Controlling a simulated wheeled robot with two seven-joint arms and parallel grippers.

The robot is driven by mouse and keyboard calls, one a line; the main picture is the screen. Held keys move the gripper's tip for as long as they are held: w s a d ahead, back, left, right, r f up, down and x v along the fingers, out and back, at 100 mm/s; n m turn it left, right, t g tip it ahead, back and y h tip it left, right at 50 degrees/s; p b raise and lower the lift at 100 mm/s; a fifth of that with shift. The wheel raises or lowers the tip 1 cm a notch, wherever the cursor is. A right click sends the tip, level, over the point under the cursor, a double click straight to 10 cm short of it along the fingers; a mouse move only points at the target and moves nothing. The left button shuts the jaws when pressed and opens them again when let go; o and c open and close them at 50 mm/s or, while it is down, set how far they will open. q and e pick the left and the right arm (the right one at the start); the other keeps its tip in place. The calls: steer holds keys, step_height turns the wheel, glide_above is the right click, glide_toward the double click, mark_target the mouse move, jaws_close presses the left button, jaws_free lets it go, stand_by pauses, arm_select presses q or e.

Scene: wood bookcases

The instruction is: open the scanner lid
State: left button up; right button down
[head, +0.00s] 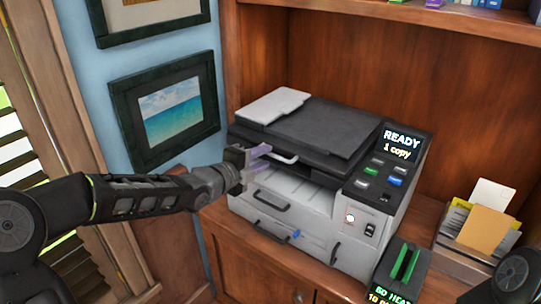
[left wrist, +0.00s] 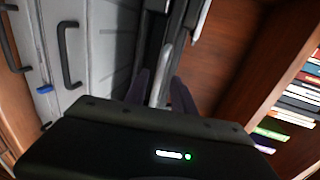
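The printer-scanner stands on a wooden cabinet, with its dark scanner lid (head: 322,128) lying flat and shut on top. A pale bar handle (head: 285,157) sticks out at the lid's front edge; it also shows in the left wrist view (left wrist: 162,72). My left gripper (head: 262,160) is at the front of the scanner, its purple fingers apart at the handle's left end. In the left wrist view the fingers (left wrist: 160,92) lie on either side of the handle, with gaps visible. My right gripper is not in view; only a dark part of that arm shows at the bottom right.
The control panel (head: 378,175) has a screen reading "READY 1 copy". Drawers with dark handles (head: 271,200) lie below the lid. A small device with green slots (head: 404,262) and a paper holder (head: 462,262) stand at the right. A shelf is above.

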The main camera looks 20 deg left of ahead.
mark_target(270, 153)
arm_select(q)
steer(key=shift+x, duration=1.95)
